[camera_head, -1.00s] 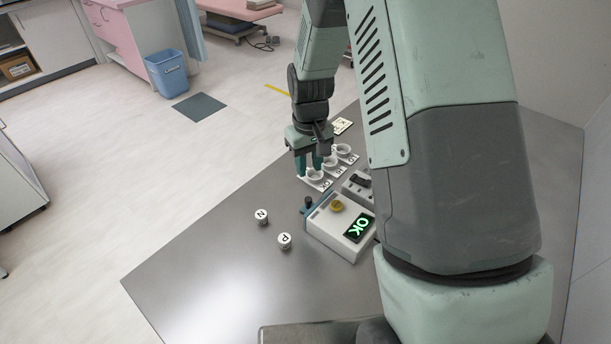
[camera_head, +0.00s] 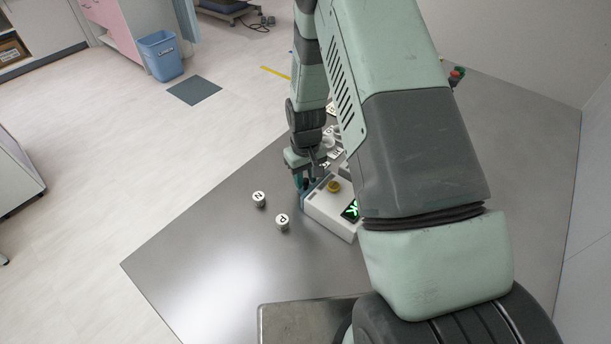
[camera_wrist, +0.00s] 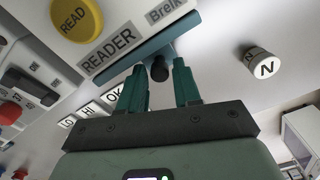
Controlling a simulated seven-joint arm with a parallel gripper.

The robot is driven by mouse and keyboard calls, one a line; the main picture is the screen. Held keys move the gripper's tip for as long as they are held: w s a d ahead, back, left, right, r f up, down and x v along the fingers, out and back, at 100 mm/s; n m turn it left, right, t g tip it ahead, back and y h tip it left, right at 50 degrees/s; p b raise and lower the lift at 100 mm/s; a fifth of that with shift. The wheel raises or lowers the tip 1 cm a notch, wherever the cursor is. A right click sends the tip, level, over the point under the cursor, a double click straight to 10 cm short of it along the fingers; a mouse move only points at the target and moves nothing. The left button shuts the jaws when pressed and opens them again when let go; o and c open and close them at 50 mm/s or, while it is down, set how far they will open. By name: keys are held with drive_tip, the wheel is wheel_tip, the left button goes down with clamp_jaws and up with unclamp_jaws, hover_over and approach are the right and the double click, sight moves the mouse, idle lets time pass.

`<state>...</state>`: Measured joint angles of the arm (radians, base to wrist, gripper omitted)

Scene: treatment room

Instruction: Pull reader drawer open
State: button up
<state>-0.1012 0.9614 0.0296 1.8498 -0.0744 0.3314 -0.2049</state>
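The reader (camera_head: 318,213) is a white box with a yellow READ button (camera_head: 333,187) and a partly hidden green display (camera_head: 350,210). In the wrist view the button (camera_wrist: 76,18) and READER label (camera_wrist: 110,49) are at upper left. The teal drawer front (camera_wrist: 130,58) appears closed against the box and carries a black knob (camera_wrist: 159,70). My gripper (camera_head: 302,184) is at the drawer end of the reader. In the wrist view its two green fingers (camera_wrist: 159,72) are apart, with the knob between the tips. Contact with the knob cannot be told.
Two white cylinders marked N (camera_head: 259,199) and P (camera_head: 282,222) stand left of the reader. Labelled cup places (camera_head: 330,140) lie behind it, partly hidden by my arm. A device with a red button (camera_wrist: 10,112) stands beside the reader. The table's left front is clear.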

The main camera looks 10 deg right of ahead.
drive_tip(key=shift+c, duration=0.3)
clamp_jaws()
drive_tip(key=w+a, duration=0.5)
drive_tip(key=shift+w, duration=0.1)
drive_tip(key=shift+o, duration=0.3)
unclamp_jaws()
drive_tip(key=shift+r, duration=0.1)
wheel_tip(320, 180, up, 11)
